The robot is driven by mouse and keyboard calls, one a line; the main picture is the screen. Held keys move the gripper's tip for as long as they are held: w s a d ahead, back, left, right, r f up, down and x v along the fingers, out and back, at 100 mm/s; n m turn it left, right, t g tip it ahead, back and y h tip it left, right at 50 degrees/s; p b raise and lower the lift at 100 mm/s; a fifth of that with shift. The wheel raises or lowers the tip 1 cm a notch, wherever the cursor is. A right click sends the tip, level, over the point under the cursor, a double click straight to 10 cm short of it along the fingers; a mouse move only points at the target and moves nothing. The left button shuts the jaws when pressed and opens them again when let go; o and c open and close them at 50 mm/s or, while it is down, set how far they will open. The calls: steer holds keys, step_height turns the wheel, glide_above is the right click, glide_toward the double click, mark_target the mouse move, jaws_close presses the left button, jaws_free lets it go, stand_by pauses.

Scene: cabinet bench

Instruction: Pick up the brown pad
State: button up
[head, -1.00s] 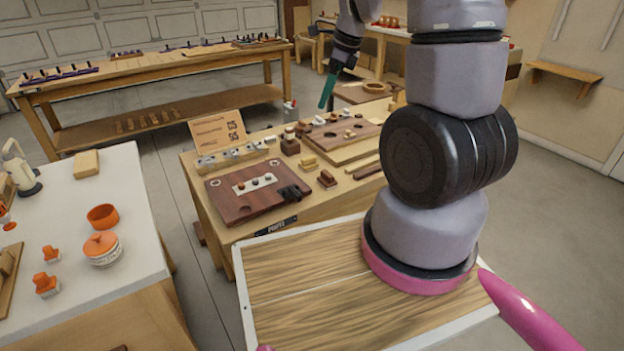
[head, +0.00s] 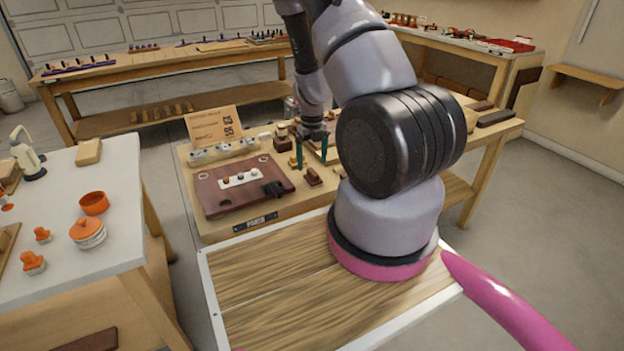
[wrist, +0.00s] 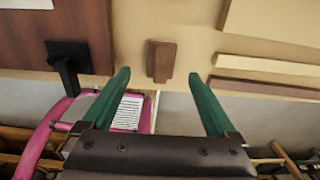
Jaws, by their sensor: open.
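A small brown block, which looks like the brown pad, lies on the wooden bench in the head view (head: 313,177). In the wrist view the brown pad (wrist: 161,58) shows near the bench's front edge, between the lines of the two green fingers and just beyond their tips. My gripper (head: 311,152) is open, its fingers pointing down over the bench close to the pad. In the wrist view my gripper (wrist: 159,77) has nothing between its fingers.
A dark red-brown board (head: 225,200) with a black piece (head: 273,189) lies left of the pad. Brown blocks (head: 283,137) stand behind. Wooden strips (wrist: 268,66) lie to the right in the wrist view. A white table (head: 130,215) with orange pots stands at the left.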

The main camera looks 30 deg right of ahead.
mark_target(313, 171)
steer(key=shift+d+f, duration=0.1)
steer(key=shift+f, duration=2.65)
jaws_close()
steer(key=shift+r, duration=0.15)
step_height(313, 171, up, 10)
steer(key=shift+f, duration=0.1)
steer(key=c, duration=0.8)
jaws_free()
jaws_close()
